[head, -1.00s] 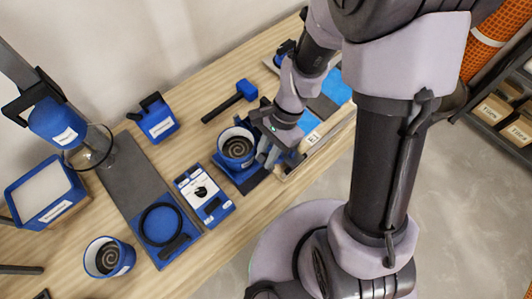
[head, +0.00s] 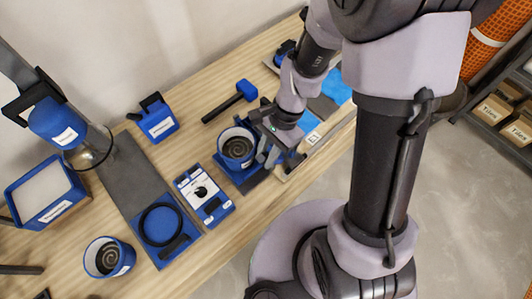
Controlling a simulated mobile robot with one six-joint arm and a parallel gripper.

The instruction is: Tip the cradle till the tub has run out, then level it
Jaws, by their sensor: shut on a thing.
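A blue-rimmed tub (head: 237,147) with a grey swirl inside sits in the blue cradle (head: 233,172) in the middle of the bench. The tub looks close to upright, and any slight tilt is too small to tell. My gripper (head: 263,140) is at the right side of the tub, shut on the cradle's side. The exact grip point is small and partly hidden by the gripper itself. I cannot tell how much is left in the tub.
A second blue tub (head: 107,258) stands at the front left. A white-and-blue panel with a dial (head: 203,193) lies left of the cradle. A blue mallet (head: 231,102) lies behind. A blue stand with a clear cylinder (head: 92,150) is at left.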

